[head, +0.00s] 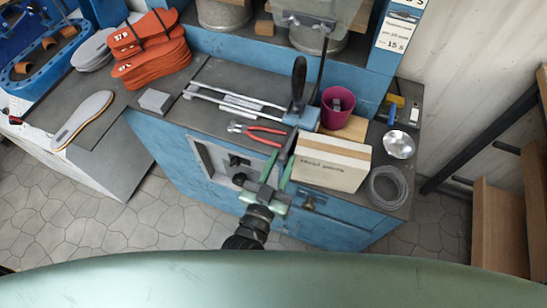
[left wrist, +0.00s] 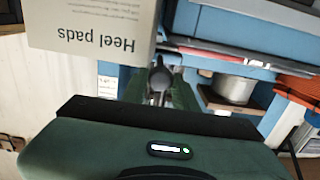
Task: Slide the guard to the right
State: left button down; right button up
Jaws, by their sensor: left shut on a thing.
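Two pale metal rails (head: 232,99) run across the bench top. At their right end is a blue block (head: 306,117) with an upright black grip (head: 298,82) and a thin dark rod. A translucent panel (head: 322,14) stands above and behind it; I cannot tell which of these parts is the guard. My left gripper (head: 287,158) is in front of the blue block, left of the carton. Its green fingers are shut on a dark handle, which also shows between the fingers (left wrist: 160,78) in the left wrist view. How the handle joins the block is hidden. My right gripper is not in view.
A "Heel pads" carton (head: 328,172) stands close right of the gripper; it also fills the upper left of the left wrist view (left wrist: 90,28). Red-handled pliers (head: 262,132) lie left. A magenta cup (head: 338,105), wire coil (head: 388,186) and metal bowl (head: 399,144) are right.

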pick_arm(q)
jog(key=c, duration=1.5)
grip_release()
jog(key=shift+s+d, duration=0.1)
jog(key=shift+d, duration=0.05)
jog(key=o, duration=0.4)
jog(key=shift+d, duration=0.15)
jog(key=shift+s+a+f, duration=0.1)
jog(key=shift+s+a, duration=0.2)
jog(key=shift+s, duration=0.2)
jog(key=b+v, duration=0.1)
jog(key=v, duration=0.5)
jog(key=shift+s, duration=0.4)
